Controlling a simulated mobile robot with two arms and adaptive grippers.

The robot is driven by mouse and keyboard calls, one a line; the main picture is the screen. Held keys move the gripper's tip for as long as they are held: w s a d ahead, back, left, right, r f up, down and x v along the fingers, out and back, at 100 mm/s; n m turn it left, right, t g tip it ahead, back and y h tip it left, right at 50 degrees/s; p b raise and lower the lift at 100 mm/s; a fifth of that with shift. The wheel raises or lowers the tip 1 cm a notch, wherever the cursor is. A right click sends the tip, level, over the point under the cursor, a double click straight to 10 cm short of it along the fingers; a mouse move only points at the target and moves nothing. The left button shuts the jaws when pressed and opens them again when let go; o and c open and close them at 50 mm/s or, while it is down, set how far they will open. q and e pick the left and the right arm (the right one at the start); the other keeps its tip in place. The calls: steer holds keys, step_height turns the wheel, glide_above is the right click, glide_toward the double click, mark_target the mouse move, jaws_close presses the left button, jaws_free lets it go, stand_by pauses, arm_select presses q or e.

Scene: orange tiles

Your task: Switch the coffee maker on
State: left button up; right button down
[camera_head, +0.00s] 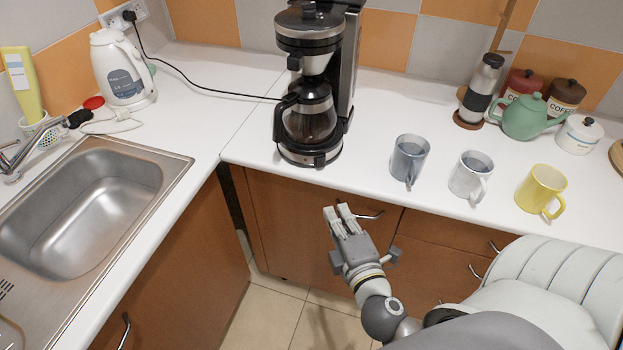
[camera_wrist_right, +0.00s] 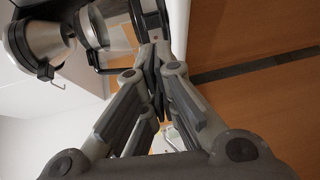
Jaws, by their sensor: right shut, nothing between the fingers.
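The black and silver coffee maker (camera_head: 318,55) stands upright on the white counter with its glass carafe (camera_head: 309,118) in place. Its round base (camera_head: 312,155) faces the counter's front edge, with a small part at the front that may be the switch (camera_head: 320,160). My right gripper (camera_head: 339,209) is shut and empty, in front of the cabinet door, below the counter edge and apart from the coffee maker. In the right wrist view the shut fingers (camera_wrist_right: 156,60) point toward the coffee maker's base (camera_wrist_right: 140,50), which they partly hide. My left gripper is not in view.
A grey mug (camera_head: 408,160), a white mug (camera_head: 470,176) and a yellow mug (camera_head: 541,190) stand right of the coffee maker near the edge. A white kettle (camera_head: 121,68) and a steel sink (camera_head: 85,210) are at the left. A black cable (camera_head: 210,92) crosses the counter.

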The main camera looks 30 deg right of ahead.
steer(key=p, duration=0.4)
glide_toward(321, 163)
steer(key=w, duration=0.2)
steer(key=w+f, duration=0.1)
steer(key=w, duration=0.3)
steer(key=shift+w+d+f, duration=0.15)
steer(key=shift+f, duration=0.25)
steer(key=shift+w+d+f, duration=0.15)
steer(key=shift+w, duration=0.3)
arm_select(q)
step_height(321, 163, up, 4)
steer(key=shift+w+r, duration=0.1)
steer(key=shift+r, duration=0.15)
